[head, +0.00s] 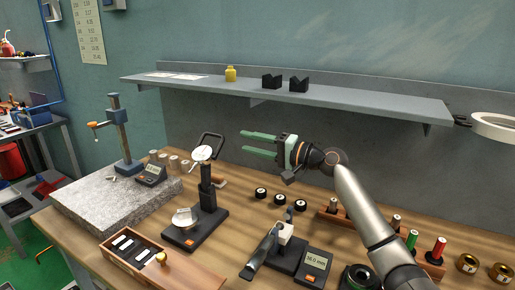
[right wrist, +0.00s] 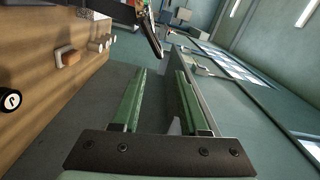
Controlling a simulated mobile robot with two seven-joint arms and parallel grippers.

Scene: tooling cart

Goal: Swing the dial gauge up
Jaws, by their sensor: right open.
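The dial gauge (head: 202,153) has a round white face. It sits at the top of a black stand (head: 208,190), beside a black loop-shaped handle (head: 213,138). A tilted round pale part (head: 184,217) is low on the same stand. My right gripper (head: 245,143) has green fingers, open and empty, pointing left toward the handle, apart from it and above the bench. In the right wrist view the green fingers (right wrist: 163,75) show with nothing between them. A dark bar (right wrist: 150,35) lies beyond them; I cannot tell which part it is. My left gripper is not in view.
A granite plate (head: 85,213) with a post stand is at left. A wooden box (head: 185,275) stands in front. Small black-and-white rollers (head: 261,194), a micrometer in a stand (head: 288,245) and a plug rack (head: 350,222) are to the right. A shelf (head: 330,98) runs behind.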

